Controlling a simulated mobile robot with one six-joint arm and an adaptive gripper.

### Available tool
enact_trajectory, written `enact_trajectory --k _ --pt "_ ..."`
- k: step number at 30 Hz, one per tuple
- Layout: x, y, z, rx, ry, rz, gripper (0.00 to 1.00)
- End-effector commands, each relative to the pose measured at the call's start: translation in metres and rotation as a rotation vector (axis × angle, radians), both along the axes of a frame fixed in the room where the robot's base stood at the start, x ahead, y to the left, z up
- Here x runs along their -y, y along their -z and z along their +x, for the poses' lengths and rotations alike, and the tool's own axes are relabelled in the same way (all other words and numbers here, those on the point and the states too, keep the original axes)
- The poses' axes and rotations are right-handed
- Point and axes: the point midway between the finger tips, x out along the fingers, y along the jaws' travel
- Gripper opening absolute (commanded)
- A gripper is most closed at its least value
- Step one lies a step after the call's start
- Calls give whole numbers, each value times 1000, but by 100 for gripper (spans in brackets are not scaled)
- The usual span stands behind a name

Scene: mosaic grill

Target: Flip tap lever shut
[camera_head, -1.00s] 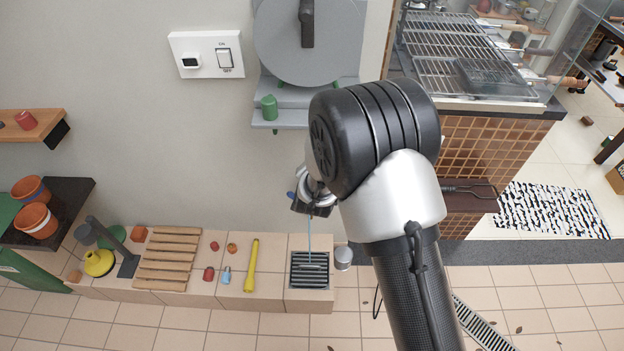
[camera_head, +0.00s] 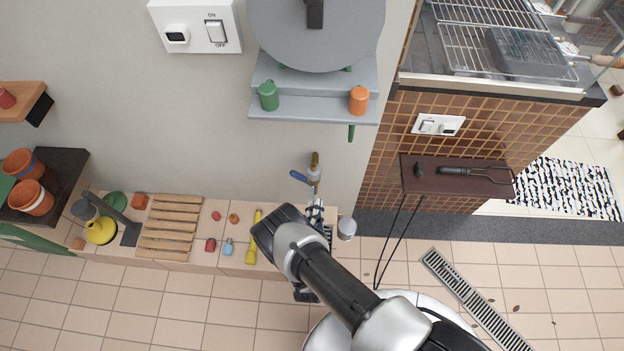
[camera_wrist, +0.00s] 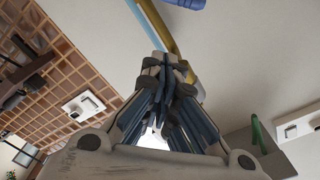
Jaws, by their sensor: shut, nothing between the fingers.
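The brass tap (camera_head: 315,166) sticks out from the wall above the tiled ledge. Its blue lever (camera_head: 299,176) points out to the left of the tap body. My gripper (camera_head: 316,204) is just below the tap in the head view, pointing up toward it, and is shut and empty. In the wrist view, my shut fingertips (camera_wrist: 172,64) are close to the yellow tap pipe (camera_wrist: 188,72); I cannot tell whether they touch. The blue lever (camera_wrist: 185,3) is cut off at the top edge, beyond the fingertips.
A grey shelf (camera_head: 315,106) with a green and an orange shaker hangs above the tap. A brown side shelf (camera_head: 455,177) stands right.

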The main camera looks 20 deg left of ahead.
Motion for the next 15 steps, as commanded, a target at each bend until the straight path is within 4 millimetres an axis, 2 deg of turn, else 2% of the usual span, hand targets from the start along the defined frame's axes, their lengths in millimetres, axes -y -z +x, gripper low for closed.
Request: enact_trajectory --k 5,15 --pt "-5 0 29 3 7 5 0" --pt "-21 0 99 2 6 3 0"
